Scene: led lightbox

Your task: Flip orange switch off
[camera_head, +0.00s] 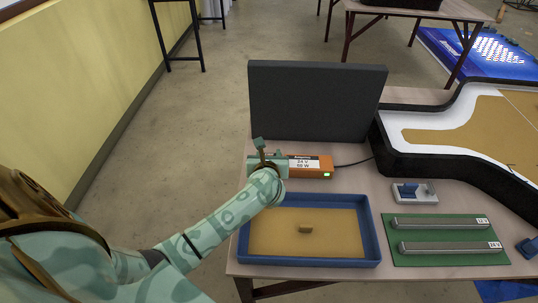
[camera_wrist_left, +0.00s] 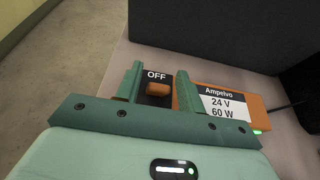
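The orange power supply (camera_head: 311,172) lies on the table in front of a dark upright panel; its white label reads 24 V, 60 W. It also shows in the left wrist view (camera_wrist_left: 250,106), with a green light lit at its near right corner. The orange switch (camera_wrist_left: 158,89) sits on a black patch, with the word OFF printed beyond it. My left gripper (camera_head: 262,155) is over the left end of the power supply and hides the switch in the head view. In the wrist view its fingers (camera_wrist_left: 159,82) are open, one on each side of the switch. My right gripper is out of view.
The dark panel (camera_head: 315,100) stands close behind the supply. A green board (camera_head: 440,236) with two grey bars is to the right, near a black-edged lightbox frame (camera_head: 425,165).

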